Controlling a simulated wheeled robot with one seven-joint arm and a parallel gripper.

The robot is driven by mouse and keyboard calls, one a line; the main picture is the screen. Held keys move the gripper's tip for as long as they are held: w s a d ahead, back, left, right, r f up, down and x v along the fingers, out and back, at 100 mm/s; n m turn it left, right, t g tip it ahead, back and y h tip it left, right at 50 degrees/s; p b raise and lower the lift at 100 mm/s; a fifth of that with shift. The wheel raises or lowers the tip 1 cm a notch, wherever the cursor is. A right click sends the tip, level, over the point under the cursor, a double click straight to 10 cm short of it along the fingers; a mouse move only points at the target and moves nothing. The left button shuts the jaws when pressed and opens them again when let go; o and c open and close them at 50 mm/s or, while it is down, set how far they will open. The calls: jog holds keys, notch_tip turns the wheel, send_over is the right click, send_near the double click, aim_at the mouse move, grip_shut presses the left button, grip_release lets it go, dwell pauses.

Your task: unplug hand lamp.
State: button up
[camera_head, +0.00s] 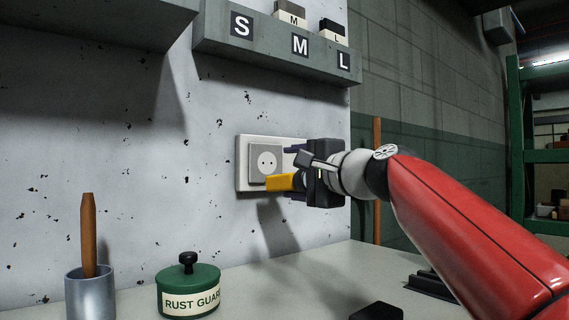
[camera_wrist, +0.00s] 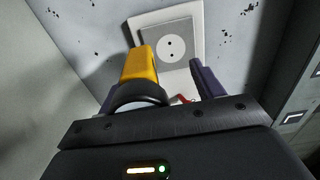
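A white wall plate (camera_head: 242,180) carries a grey square socket (camera_head: 267,160) with two empty holes. The socket also shows at the top of the wrist view (camera_wrist: 171,47). My gripper (camera_head: 295,172) is close to the right part of the plate and hides it. Its dark purple fingers are apart; one shows clearly in the wrist view (camera_wrist: 206,80). A yellow block (camera_head: 280,182) with a black ring at its base lies along the other finger (camera_wrist: 141,66). I cannot tell whether it is the lamp's plug. A small red bit (camera_wrist: 181,99) shows between the fingers. No lamp is recognisable.
A shelf (camera_head: 270,50) marked S, M and L, holding small labelled blocks, hangs above the plate. Below are a green RUST GUARD pot (camera_head: 188,290), a metal cup (camera_head: 90,295) with a wooden stick, and black items (camera_head: 377,311) on the bench (camera_head: 270,285).

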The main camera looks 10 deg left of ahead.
jog(key=shift+d, duration=0.1)
jog(key=b+v, duration=0.2)
jog(key=v, duration=0.5)
jog(key=shift+s+d, duration=0.25)
jog(key=shift+s+d, duration=0.1)
